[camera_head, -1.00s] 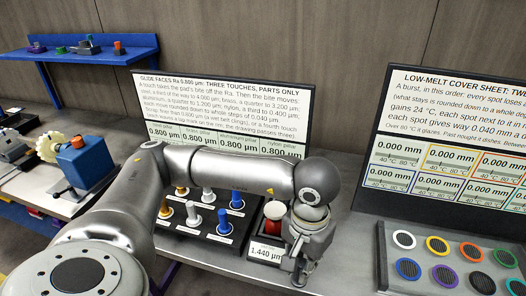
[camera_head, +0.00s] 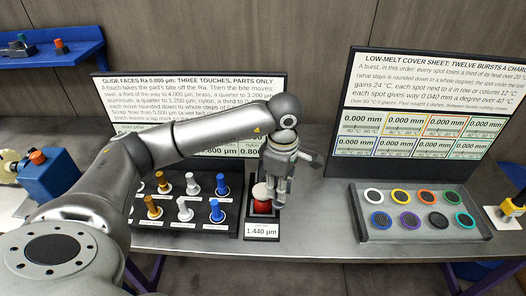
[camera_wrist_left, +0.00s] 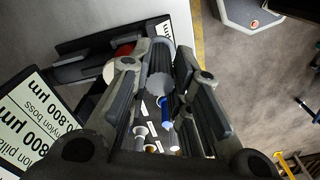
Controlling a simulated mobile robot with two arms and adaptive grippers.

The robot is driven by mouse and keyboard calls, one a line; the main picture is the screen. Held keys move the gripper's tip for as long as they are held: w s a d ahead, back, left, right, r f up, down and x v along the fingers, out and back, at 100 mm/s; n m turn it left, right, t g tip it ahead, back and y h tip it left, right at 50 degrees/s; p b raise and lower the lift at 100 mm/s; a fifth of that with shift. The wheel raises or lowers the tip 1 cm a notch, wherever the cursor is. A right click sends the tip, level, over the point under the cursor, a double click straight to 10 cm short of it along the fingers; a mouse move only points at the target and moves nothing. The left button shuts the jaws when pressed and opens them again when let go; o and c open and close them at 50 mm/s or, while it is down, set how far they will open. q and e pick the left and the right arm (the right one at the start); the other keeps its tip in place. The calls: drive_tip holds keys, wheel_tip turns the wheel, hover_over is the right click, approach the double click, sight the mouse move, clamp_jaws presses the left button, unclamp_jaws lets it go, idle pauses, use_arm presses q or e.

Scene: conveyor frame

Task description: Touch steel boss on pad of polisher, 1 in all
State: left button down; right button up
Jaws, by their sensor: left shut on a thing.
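My left gripper (camera_head: 273,192) points down at the small stand with the polisher pad, close beside its white top. In the left wrist view its fingers (camera_wrist_left: 163,75) are shut on a grey round-ended piece (camera_wrist_left: 159,86), which looks like the steel boss. The polisher has a red body (camera_head: 262,207) and a pale round pad (camera_head: 262,190). The red body (camera_wrist_left: 125,50) and pale pad (camera_wrist_left: 110,71) also show beyond one finger. I cannot tell whether the boss touches the pad. The right gripper is not in view.
A black rack (camera_head: 200,229) with brass, pale and blue pegs stands just left of the polisher. A display (camera_head: 262,232) in front reads 1.440 µm. A tray (camera_head: 462,234) of coloured discs lies to the right. Sign boards stand behind. Bare bench separates stand and tray.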

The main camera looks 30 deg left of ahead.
use_arm(q)
drive_tip(key=w+a+n+p, duration=0.1)
drive_tip(key=a+n, duration=0.1)
drive_tip(key=n, duration=0.3)
drive_tip(key=w+a+f+n+p, duration=0.1)
drive_tip(key=a+n, duration=0.2)
drive_tip(key=n, duration=0.2)
drive_tip(key=w+a+n+p, duration=0.1)
drive_tip(key=w+a+n, duration=0.1)
drive_tip(key=n, duration=0.3)
drive_tip(key=shift+w+a+f+n, duration=0.15)
drive_tip(key=shift+a+n, duration=0.15)
drive_tip(key=shift+a, duration=0.15)
drive_tip(key=shift+f, duration=0.45)
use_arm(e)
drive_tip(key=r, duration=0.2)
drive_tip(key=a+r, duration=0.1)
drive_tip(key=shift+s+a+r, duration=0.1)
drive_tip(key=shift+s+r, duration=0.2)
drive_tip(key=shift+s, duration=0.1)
use_arm(q)
drive_tip(key=shift+f+b, duration=0.3)
drive_tip(key=shift+b, duration=0.1)
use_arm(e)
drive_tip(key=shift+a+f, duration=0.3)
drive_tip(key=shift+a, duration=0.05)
use_arm(q)
drive_tip(key=shift+f, duration=0.35)
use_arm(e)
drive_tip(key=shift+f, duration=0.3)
